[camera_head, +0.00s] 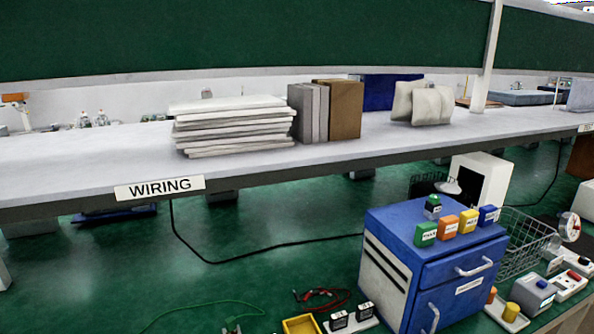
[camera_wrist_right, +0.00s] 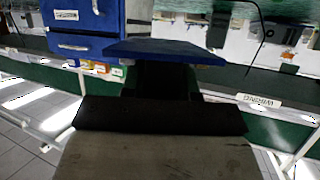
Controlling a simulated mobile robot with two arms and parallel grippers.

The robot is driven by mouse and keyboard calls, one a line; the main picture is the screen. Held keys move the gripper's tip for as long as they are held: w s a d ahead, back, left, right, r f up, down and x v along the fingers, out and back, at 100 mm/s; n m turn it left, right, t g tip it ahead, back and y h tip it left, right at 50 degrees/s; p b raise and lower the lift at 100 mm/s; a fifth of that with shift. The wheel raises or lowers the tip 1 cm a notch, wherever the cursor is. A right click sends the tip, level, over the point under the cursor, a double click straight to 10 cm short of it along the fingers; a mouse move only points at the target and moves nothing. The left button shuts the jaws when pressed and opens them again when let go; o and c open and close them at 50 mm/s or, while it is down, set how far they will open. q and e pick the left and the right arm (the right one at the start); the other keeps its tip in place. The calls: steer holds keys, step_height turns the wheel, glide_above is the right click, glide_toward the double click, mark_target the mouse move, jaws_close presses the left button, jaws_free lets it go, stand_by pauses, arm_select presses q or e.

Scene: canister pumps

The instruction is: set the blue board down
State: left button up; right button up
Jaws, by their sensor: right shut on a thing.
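In the right wrist view my right gripper (camera_wrist_right: 165,78) shows as dark fingers, shut on the blue board (camera_wrist_right: 168,49). The board is flat, dark blue and seen at a low angle, just beyond the fingers. The part of it between the fingers is hidden. Whether it touches anything beyond cannot be told. In the head view neither gripper is in view. A dark blue upright panel (camera_head: 392,91) stands at the back of the white shelf there; I cannot tell whether it is the same board.
The shelf (camera_head: 60,163), labelled WIRING, carries a stack of pale boards (camera_head: 232,128), upright grey and brown panels (camera_head: 338,110) and a cream bundle (camera_head: 424,104). Its left part is clear. Below, a blue cabinet (camera_head: 445,250) carries small coloured blocks, beside a wire basket (camera_head: 522,243).

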steer(key=shift+w, duration=0.1)
steer(key=w+d+f+n+y, duration=0.4)
steer(key=w+f, duration=0.2)
steer(key=f, duration=0.1)
steer(key=shift+w+f+g+y, duration=0.25)
steer(key=shift+w+g+y, duration=0.05)
steer(key=shift+w+g, duration=0.1)
steer(key=w+a+f, duration=0.4)
steer(key=w+a, duration=0.1)
steer(key=w+a+f, duration=0.2)
steer(key=a, duration=0.1)
steer(key=shift+w+a+f+p, duration=0.2)
steer(key=shift+w+f+p, duration=0.15)
steer(key=shift+w+f, duration=0.05)
steer(key=shift+a+f+p, duration=0.1)
steer(key=shift+f+p, duration=0.3)
steer(key=shift+f, duration=1.45)
steer(key=shift+f, duration=0.1)
